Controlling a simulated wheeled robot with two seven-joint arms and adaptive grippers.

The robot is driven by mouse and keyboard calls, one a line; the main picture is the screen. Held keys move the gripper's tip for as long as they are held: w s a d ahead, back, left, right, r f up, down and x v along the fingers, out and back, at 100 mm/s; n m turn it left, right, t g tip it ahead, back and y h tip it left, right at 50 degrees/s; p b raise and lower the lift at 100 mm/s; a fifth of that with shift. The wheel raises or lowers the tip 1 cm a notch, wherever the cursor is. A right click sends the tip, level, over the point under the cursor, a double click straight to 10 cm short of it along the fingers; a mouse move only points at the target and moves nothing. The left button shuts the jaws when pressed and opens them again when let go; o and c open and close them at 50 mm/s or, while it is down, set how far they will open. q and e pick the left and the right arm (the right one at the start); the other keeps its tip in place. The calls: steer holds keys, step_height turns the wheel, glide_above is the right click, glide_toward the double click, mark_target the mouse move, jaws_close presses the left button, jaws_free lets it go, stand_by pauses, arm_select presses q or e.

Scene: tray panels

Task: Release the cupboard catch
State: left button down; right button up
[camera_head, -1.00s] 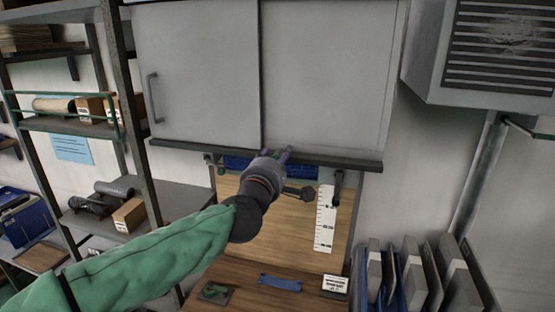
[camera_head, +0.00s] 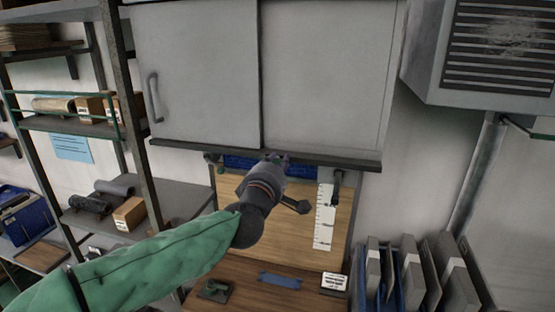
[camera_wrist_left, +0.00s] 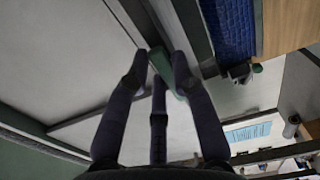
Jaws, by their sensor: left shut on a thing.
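The grey wall cupboard (camera_head: 325,70) has flat front panels, a handle (camera_head: 153,97) at the left and a dark rail (camera_head: 330,161) along its lower edge. My left gripper (camera_head: 277,158) is at the middle of that rail, with its fingertips partly hidden by the wrist. In the left wrist view a small green piece, which looks like the catch (camera_wrist_left: 162,66), sits between the fingers by the dark rail. The fingers are shut on it. My right gripper is not in view.
Below the cupboard are a wooden back panel (camera_head: 308,220) with a white ruler (camera_head: 324,217) and a wooden worktop. A metal shelf rack (camera_head: 128,120) stands at the left. A vented grey box (camera_head: 495,50) hangs at the right, above upright folders (camera_head: 410,275).

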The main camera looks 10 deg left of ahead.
arm_select(q)
steer(key=shift+f, duration=0.1)
steer(key=c, duration=1)
jaws_free()
steer(key=shift+c, duration=0.2)
steer(key=shift+s, duration=0.15)
steer(key=s, duration=1.1)
steer(key=shift+s+a, duration=0.2)
steer(key=shift+s, duration=0.15)
